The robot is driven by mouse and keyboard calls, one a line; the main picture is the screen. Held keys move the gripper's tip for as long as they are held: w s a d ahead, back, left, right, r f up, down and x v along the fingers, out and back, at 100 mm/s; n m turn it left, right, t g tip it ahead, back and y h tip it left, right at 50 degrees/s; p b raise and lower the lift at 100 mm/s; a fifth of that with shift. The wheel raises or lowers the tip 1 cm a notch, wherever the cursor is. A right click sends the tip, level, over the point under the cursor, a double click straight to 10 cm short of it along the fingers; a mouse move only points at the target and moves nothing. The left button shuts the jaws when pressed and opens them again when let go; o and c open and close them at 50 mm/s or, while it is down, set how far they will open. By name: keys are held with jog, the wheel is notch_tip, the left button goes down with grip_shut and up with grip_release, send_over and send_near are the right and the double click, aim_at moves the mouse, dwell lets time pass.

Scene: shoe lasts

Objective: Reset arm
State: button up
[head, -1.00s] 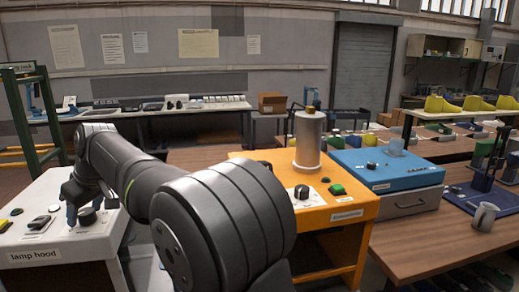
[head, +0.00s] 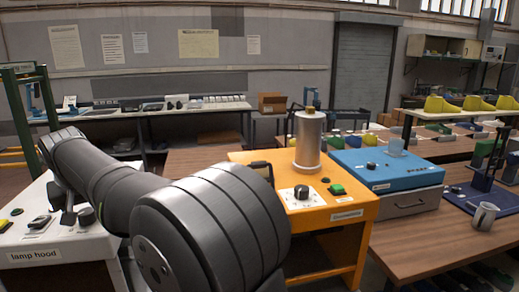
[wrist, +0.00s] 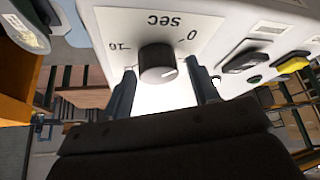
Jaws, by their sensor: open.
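The white lamp hood unit (head: 55,249) stands at the left of the head view. A dark round knob (wrist: 157,63) with a pale pointer line sits on its dial plate, marked "sec", "0" and "16", in the wrist view. The knob also shows in the head view (head: 87,216). My gripper (wrist: 160,67) is open and empty. Its fingers appear on either side of the knob in the wrist view, with gaps to it. In the head view my arm covers part of the unit, and the gripper is mostly hidden behind it.
A black rocker switch (wrist: 246,62) and a yellow button (wrist: 292,64) sit beside the dial. An orange unit (head: 340,215) with a metal cylinder (head: 308,142) stands right of my arm, then a blue box (head: 388,172). A mug (head: 484,216) stands on the right bench.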

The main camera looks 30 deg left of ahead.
aim_at(86, 227)
jog(key=m+t, duration=0.1)
jog(key=m, duration=0.1)
jog(key=shift+m+h, duration=0.3)
jog(key=shift+s+r, duration=0.1)
jog(key=shift+r, duration=0.15)
notch_tip(86, 227, up, 6)
jog(key=s+d+n+g+h, duration=0.1)
jog(key=n, duration=0.4)
jog(key=shift+s+d+g, duration=0.15)
jog(key=shift+d+g, duration=0.15)
jog(key=shift+d, duration=0.1)
